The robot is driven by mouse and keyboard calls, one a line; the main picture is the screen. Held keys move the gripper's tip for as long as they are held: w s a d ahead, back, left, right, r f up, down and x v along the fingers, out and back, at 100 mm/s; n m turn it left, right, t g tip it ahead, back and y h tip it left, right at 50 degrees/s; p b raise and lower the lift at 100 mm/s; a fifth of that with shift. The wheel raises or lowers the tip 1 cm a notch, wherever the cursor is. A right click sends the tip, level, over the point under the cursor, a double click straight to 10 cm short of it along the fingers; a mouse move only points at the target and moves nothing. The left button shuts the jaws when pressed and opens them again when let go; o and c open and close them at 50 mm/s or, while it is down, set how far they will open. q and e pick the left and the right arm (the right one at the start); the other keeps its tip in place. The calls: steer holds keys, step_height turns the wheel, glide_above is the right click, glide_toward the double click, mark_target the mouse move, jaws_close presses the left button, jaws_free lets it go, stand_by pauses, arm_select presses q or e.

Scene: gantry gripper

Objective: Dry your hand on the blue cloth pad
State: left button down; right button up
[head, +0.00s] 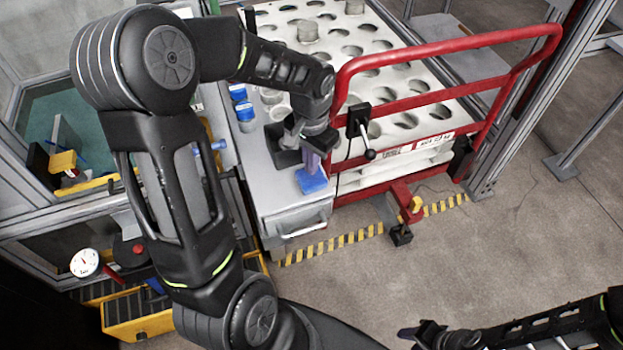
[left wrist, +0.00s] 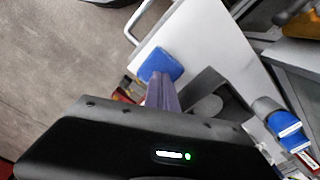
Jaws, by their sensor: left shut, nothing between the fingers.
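The blue cloth pad (head: 313,183) lies flat near the front end of the grey cabinet top. It also shows in the left wrist view (left wrist: 169,62), partly covered by my fingers. My left gripper (head: 311,165) points down over the pad's back edge, with its purplish fingers closed together and nothing between them. In the left wrist view the fingertips (left wrist: 158,76) overlap the pad's near part; I cannot tell whether they touch it. My right gripper (head: 416,332) is low in the head view, far from the pad, and its opening is unclear.
A black open holder (head: 284,158) stands just behind the pad. Blue-capped containers (head: 243,108) stand farther back on the cabinet. A red-railed cart (head: 450,47) with a white holed tray is close on the right. Open floor (head: 420,260) lies in front.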

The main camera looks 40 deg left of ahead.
arm_select(q)
steer(key=shift+f, duration=0.2)
steer(key=shift+f+b, duration=0.6)
steer(key=shift+f, duration=0.05)
stand_by(1.3)
step_height(320, 180, up, 7)
steer(key=p, duration=0.5)
steer(key=shift+p, duration=0.4)
